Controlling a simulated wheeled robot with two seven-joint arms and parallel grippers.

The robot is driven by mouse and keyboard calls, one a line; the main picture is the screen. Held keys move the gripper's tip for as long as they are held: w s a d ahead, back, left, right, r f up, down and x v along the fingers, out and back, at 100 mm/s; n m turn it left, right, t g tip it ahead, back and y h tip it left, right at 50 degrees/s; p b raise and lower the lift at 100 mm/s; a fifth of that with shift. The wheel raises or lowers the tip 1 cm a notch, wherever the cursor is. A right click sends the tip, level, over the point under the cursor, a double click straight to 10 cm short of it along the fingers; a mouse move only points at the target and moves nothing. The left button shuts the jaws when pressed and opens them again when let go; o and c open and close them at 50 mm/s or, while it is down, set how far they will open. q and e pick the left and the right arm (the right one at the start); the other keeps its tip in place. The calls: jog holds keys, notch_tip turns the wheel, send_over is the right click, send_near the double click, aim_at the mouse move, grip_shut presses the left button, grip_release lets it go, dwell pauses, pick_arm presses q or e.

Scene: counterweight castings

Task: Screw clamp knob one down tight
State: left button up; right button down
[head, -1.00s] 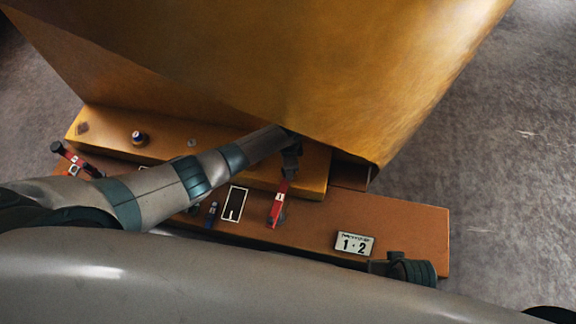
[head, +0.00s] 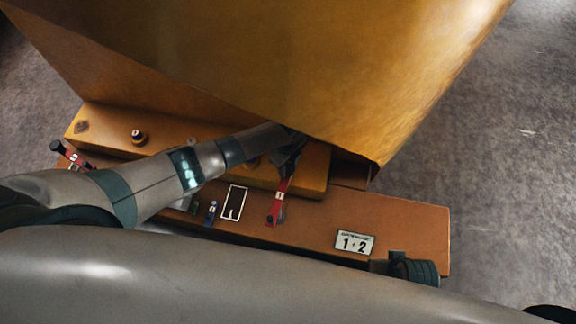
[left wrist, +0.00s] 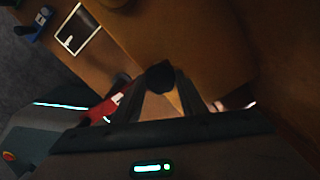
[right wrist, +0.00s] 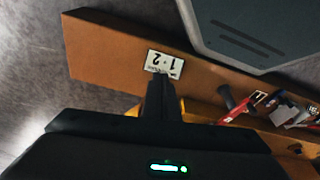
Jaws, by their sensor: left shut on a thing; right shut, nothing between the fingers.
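My left gripper (left wrist: 160,90) is shut on a dark round clamp knob (left wrist: 161,74). The knob is partly hidden by the fingers, no number on it is legible, and I cannot tell how far it is screwed down. In the head view this gripper (head: 268,158) is low beneath the big yellow casting, at the yellow step of the base. A second dark knob (head: 138,136) stands on that step at the left, apart from both grippers. My right gripper (right wrist: 164,82) is shut and empty, beside the "1 2" plate (right wrist: 165,63).
The big yellow casting (head: 290,70) overhangs the left gripper closely. A red lever (head: 278,205) is just beside that gripper; another red lever (head: 72,156) is at far left. A blue part (head: 211,212) and a white-framed black panel (head: 233,202) lie on the brown base (head: 410,225).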

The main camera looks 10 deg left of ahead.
pick_arm(q)
jog(key=shift+w+r+m, duration=0.1)
jog(key=shift+m, duration=0.7)
pick_arm(e)
jog(key=shift+s+r, duration=0.15)
jog(key=shift+r, duration=0.4)
pick_arm(q)
jog(key=shift+d, duration=0.1)
jog(key=o, duration=1.1)
jog(key=shift+r, duration=0.1)
